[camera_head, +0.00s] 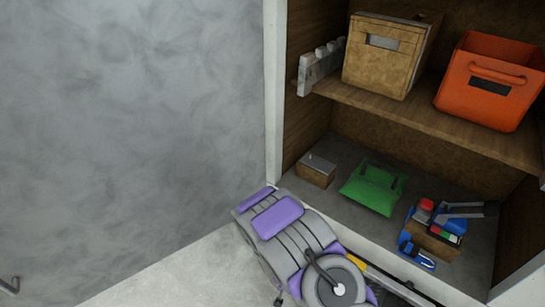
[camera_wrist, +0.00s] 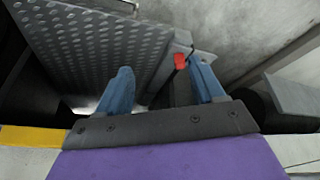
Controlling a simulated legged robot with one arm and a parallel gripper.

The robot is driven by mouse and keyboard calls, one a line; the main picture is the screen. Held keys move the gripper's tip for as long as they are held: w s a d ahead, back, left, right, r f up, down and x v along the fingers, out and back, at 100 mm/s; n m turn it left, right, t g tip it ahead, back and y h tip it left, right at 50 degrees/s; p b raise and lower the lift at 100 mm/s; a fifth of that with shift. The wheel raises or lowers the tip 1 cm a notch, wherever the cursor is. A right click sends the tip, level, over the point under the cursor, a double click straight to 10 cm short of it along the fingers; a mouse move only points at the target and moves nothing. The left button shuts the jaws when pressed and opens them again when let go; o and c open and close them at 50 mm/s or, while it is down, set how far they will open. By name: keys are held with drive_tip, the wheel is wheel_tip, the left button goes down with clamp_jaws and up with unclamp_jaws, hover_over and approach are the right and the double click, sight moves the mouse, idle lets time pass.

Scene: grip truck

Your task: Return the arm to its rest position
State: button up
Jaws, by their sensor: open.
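My gripper (camera_wrist: 163,88) shows in the wrist view with two blue fingers spread apart. The gap between the fingertips holds nothing that I can see gripped. A small red part (camera_wrist: 180,61) on a dark grey piece appears beyond the fingers, near the right one; I cannot tell how far away it is. My purple and grey arm (camera_head: 285,225) fills the lower middle of the head view, in front of the shelf unit. The gripper's fingers cannot be made out in the head view.
A shelf unit (camera_head: 275,110) stands at the right. Its upper shelf holds a tan bin (camera_head: 375,68) and an orange bin (camera_head: 485,105). A ridged metal plate (camera_wrist: 95,45) lies beyond the fingers.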

drive_tip(key=s+d+r+g, duration=0.1)
drive_tip(key=s+d+r, duration=0.1)
drive_tip(key=r, duration=0.6)
drive_tip(key=s+d+r+g, duration=0.1)
drive_tip(key=d+r, duration=0.2)
drive_tip(key=r, duration=0.6)
drive_tip(key=s+d+r+g, duration=0.1)
drive_tip(key=s+d+r, duration=0.1)
drive_tip(key=r, duration=0.6)
drive_tip(key=s+d+r+g, duration=0.1)
drive_tip(key=s+r, duration=0.8)
drive_tip(key=s, duration=0.3)
drive_tip(key=s+r+n+g+y, duration=0.1)
drive_tip(key=s+r, duration=0.8)
drive_tip(key=s, duration=0.3)
drive_tip(key=shift+d+n+g, duration=0.3)
drive_tip(key=shift+d+g, duration=0.05)
drive_tip(key=shift+g, duration=0.05)
drive_tip(key=shift+r, duration=0.1)
drive_tip(key=shift+c, duration=0.3)
